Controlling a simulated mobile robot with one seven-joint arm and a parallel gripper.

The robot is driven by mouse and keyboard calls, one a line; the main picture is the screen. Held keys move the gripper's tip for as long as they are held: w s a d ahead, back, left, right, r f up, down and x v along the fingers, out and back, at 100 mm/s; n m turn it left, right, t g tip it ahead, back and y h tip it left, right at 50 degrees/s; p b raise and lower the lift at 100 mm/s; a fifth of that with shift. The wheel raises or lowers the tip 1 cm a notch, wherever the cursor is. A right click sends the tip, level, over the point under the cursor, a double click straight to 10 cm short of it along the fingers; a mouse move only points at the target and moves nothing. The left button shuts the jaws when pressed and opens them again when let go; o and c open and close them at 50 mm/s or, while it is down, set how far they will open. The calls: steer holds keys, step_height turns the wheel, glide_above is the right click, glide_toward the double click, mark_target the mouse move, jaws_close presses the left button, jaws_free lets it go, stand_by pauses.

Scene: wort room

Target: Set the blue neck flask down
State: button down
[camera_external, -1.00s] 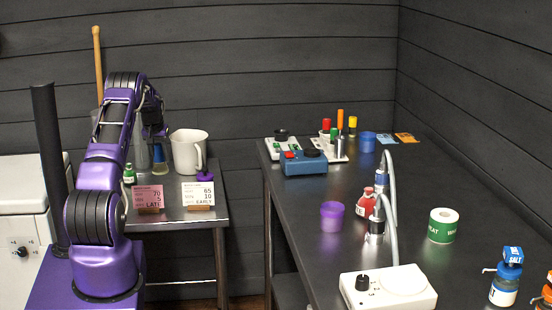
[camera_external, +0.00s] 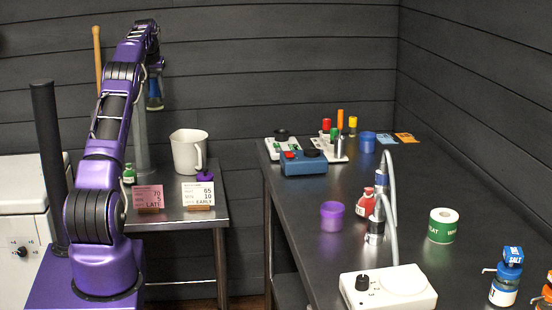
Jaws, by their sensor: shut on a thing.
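The blue neck flask (camera_external: 154,97) hangs in the air in front of the dark wall, above the small side table (camera_external: 178,217). It looks upright, with a yellowish lower part. My gripper (camera_external: 154,77) is raised high and shut on the flask near its top. The fingertips are small and partly hidden by my arm.
On the side table stand a white jug (camera_external: 188,152), a green bottle (camera_external: 129,174), a pink card (camera_external: 149,197), a white card (camera_external: 198,194) and a purple item (camera_external: 204,175). A grey post (camera_external: 141,140) rises behind. The long dark bench (camera_external: 300,218) has bare patches.

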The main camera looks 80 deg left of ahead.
step_height(320, 180, up, 2)
steer(key=shift+r, duration=0.1)
steer(key=w+d+m+t+h, duration=0.15)
steer(key=w+d+m, duration=0.35)
steer(key=w+d, duration=0.75)
steer(key=w+d+m+t+h, duration=0.15)
steer(key=w+d+m, duration=0.4)
steer(key=w, duration=1.45)
steer(key=w+d+m+h, duration=0.1)
steer(key=w+d+m, duration=0.3)
steer(key=d, duration=0.5)
steer(key=w+d+m+h, duration=0.1)
steer(key=w+d, duration=0.5)
steer(key=d, duration=0.3)
steer(key=w+d+m+h, duration=0.1)
steer(key=w+d+m, duration=0.3)
steer(key=d, duration=0.5)
steer(key=shift+n, duration=0.35)
steer(key=shift+w+f+b, duration=0.1)
steer(key=shift+w+f, duration=0.05)
steer(key=shift+f, duration=2.4)
steer(key=shift+w+f+b, duration=0.15)
steer(key=shift+f, duration=2.4)
steer(key=shift+w+f+b, duration=0.1)
steer(key=shift+w+f, duration=0.05)
steer(key=shift+f, duration=2.4)
